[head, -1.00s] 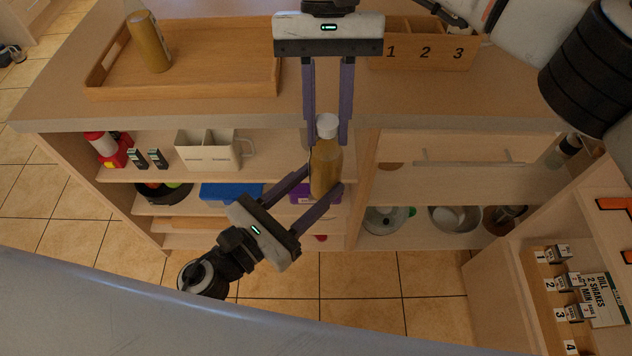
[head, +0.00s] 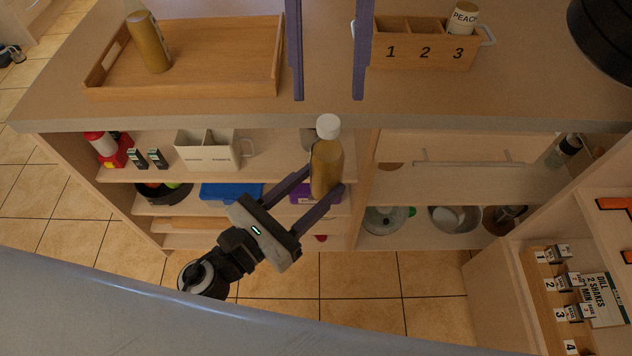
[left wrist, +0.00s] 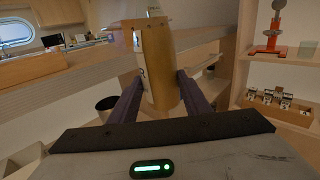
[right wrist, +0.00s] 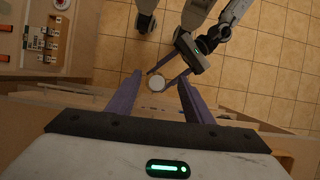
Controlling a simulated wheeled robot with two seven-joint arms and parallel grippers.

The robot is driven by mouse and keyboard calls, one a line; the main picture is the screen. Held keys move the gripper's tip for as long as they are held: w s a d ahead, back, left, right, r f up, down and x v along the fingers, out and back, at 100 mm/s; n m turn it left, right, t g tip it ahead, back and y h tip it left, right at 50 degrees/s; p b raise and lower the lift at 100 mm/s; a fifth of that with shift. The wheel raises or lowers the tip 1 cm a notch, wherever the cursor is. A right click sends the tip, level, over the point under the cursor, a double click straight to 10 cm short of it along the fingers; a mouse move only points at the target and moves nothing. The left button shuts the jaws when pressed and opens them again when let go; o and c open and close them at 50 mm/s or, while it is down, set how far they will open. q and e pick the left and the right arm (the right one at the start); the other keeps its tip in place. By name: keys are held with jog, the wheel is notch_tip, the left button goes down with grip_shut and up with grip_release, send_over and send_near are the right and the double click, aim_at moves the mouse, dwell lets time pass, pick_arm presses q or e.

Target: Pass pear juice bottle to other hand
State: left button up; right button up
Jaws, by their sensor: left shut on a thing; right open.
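The pear juice bottle (head: 326,160), amber with a white cap, stands upright in the air in front of the shelves in the head view. My left gripper (head: 322,190) is shut on its lower body. The bottle (left wrist: 158,65) also fills the middle of the left wrist view, between the fingers. My right gripper (head: 328,98) is open and empty above the bottle, its fingers pointing down, apart from the cap. In the right wrist view the white cap (right wrist: 156,83) shows from above, beyond the open fingers. The bottle's label is not readable.
A wooden tray (head: 225,92) with another amber bottle (head: 149,42) on it stands on the counter. A numbered wooden box (head: 425,54) holds a bottle marked PEACH (head: 463,18). Open shelves with a caddy (head: 208,152) lie behind the held bottle.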

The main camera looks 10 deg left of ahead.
jog(key=shift+a+r, duration=0.1)
jog(key=shift+r, duration=0.5)
jog(key=s+a+m+g+y, duration=0.8)
jog(key=a+y, duration=0.5)
jog(key=y, duration=0.1)
jog(key=w+d+m+t+y, duration=1.25)
jog(key=m+t, duration=0.35)
jog(key=m, duration=0.8)
jog(key=w+d+f+m+t+h, duration=0.2)
jog(key=d+f+m+t+h, duration=0.7)
jog(key=m, duration=0.5)
jog(key=w+d+f+m+t+h, duration=0.2)
jog(key=d+f+m+t+h, duration=0.5)
jog(key=f+m, duration=0.55)
jog(key=s+d+f+m+g+h, duration=0.3)
jog(key=s+f+m+g, duration=0.2)
jog(key=s+f, duration=0.6)
jog(key=s+d+f+m+g+h, duration=0.4)
jog(key=s+f+m+g, duration=0.2)
jog(key=s+f+m, duration=0.3)
notch_tip(320, 180, down, 4)
jog(key=s, duration=0.3)
jog(key=shift+r, duration=0.25)
